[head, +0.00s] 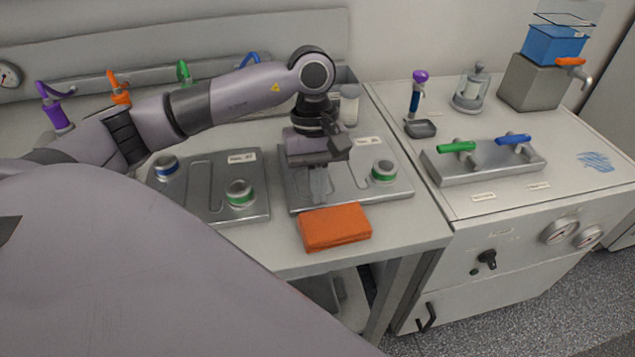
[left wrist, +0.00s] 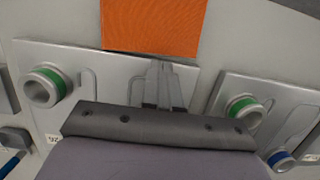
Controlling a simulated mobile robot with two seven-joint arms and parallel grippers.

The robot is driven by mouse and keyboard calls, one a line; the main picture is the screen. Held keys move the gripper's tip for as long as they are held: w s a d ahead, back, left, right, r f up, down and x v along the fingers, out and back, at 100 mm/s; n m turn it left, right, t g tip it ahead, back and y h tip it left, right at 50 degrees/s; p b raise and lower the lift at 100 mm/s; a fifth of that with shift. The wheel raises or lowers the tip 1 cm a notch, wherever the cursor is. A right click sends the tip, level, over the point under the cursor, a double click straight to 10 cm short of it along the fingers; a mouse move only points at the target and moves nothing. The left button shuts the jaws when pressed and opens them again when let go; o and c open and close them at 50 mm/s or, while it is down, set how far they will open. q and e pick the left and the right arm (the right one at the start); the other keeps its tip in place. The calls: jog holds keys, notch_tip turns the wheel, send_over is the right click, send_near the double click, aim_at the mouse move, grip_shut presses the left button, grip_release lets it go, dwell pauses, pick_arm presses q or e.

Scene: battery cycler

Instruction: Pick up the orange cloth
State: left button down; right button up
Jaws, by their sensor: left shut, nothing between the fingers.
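The orange cloth (head: 335,227) is a flat, folded block lying on the bench near its front edge. It also shows at the top of the left wrist view (left wrist: 154,27), cut off by the frame edge. My left gripper (head: 319,197) points down over the front part of the right metal plate, just behind the cloth in the head view. Its fingers (left wrist: 160,72) are shut and empty, and their tips appear close to the cloth's edge without gripping it. My right gripper is not in view.
Two metal plates, the right (head: 290,203) and the left (head: 258,213), carry green- and blue-ringed cylinders. A white-lidded jar (head: 349,105) stands behind. On the right, a cabinet holds a valve block (head: 480,168) with green and blue handles. Bare bench lies left of the cloth.

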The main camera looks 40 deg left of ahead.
aim_at(323, 218)
pick_arm(q)
jog(key=shift+s+d+b, duration=0.4)
jog(key=shift+s+d, duration=0.85)
jog(key=shift+d, duration=0.2)
